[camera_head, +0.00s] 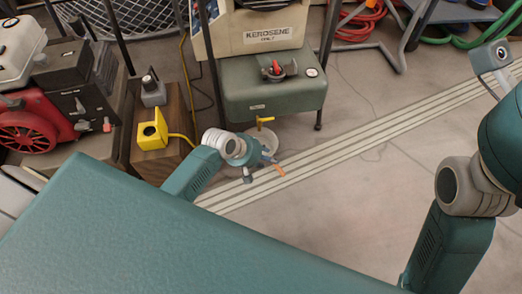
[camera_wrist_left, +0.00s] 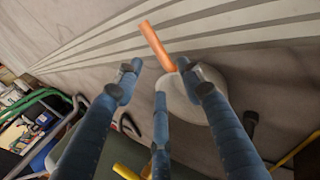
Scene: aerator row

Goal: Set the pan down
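The pan (camera_head: 291,141) is a pale, round, shallow dish with an orange handle (camera_head: 279,170). In the head view it shows low beneath the green tank's yellow tap, partly hidden by my left gripper. In the left wrist view the pan (camera_wrist_left: 184,98) lies behind the fingers, its orange handle (camera_wrist_left: 155,45) pointing away past the fingertips. My left gripper (camera_head: 262,169) is over the pan's near side. Its blue fingers (camera_wrist_left: 158,72) are spread, with the handle's base close to the right finger. I cannot tell whether they touch. My right gripper is out of view; only my right arm shows.
The green tank (camera_head: 275,98) with a yellow tap (camera_head: 265,120) stands on legs under a kerosene container (camera_head: 270,28). A wooden block with a yellow box (camera_head: 153,130) and a red-wheeled machine (camera_head: 38,125) are at left. The striped floor to the right is clear.

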